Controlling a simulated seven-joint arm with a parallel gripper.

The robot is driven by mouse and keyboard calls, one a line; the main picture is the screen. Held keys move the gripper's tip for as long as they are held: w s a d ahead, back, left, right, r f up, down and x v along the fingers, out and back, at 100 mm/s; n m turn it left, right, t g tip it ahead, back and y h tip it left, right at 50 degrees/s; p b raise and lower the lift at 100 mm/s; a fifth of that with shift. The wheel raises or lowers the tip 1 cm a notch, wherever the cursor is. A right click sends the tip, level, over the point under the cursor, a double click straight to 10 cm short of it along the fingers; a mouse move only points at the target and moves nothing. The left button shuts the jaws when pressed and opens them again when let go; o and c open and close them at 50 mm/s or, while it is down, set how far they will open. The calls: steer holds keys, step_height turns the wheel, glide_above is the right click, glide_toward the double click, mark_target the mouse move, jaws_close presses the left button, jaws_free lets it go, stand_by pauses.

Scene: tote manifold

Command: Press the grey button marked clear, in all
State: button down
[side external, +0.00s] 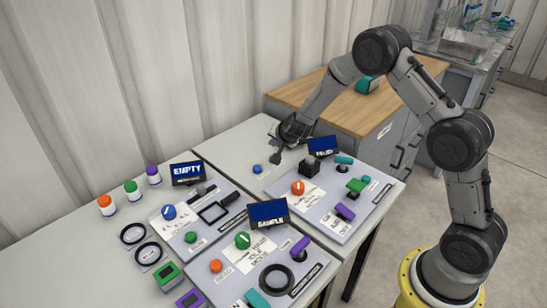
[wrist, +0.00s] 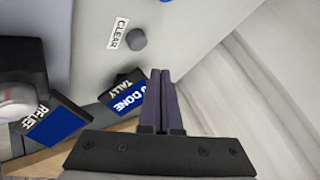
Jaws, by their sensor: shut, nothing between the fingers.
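The grey button (wrist: 136,39) is a small round knob on the pale grey surface in the wrist view, beside a white label reading CLEAR (wrist: 117,33). My gripper (wrist: 160,76) has its two dark fingers together, empty, with the tips below and right of the button in the picture and apart from it. In the side external view my gripper (side external: 276,158) points down at the far part of the bench, beside a blue button (side external: 257,169). I cannot make out the grey button there. A small tally display (wrist: 126,94), apparently reading 0 DONE, lies partly behind the fingers.
A blue RELIEF display (wrist: 57,119) stands left of my fingers in the wrist view. In the side external view, panels with knobs, levers and displays, such as the SAMPLE display (side external: 268,214), crowd the nearer bench. Several small jars (side external: 131,190) stand along the wall.

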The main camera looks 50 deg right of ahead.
steer(key=shift+r, duration=1.1)
step_height(320, 180, up, 14)
steer(key=a+t, duration=0.2)
steer(key=t, duration=0.1)
steer(key=s+a+r+n+t+y, duration=0.1)
steer(key=s+a+r+n+y, duration=0.15)
steer(key=s+r, duration=0.35)
steer(key=s+a+r+n+y, duration=0.15)
steer(key=s+a+r, duration=0.25)
steer(key=r, duration=0.4)
steer(key=s+a+f+n+g+y, duration=0.15)
steer(key=s+n, duration=0.25)
steer(key=s, duration=0.7)
steer(key=s+a+f+n+g, duration=0.1)
steer(key=s+a+n, duration=0.25)
steer(key=s, duration=0.75)
steer(key=s+d+f+n+g+h, duration=0.1)
steer(key=s+d+f+n+g, duration=0.1)
steer(key=s+f+g, duration=0.2)
steer(key=s+f, duration=0.3)
steer(key=s, duration=0.2)
steer(key=shift+d+f+h, duration=0.15)
steer(key=shift+d+h, duration=0.2)
steer(key=shift+d, duration=0.05)
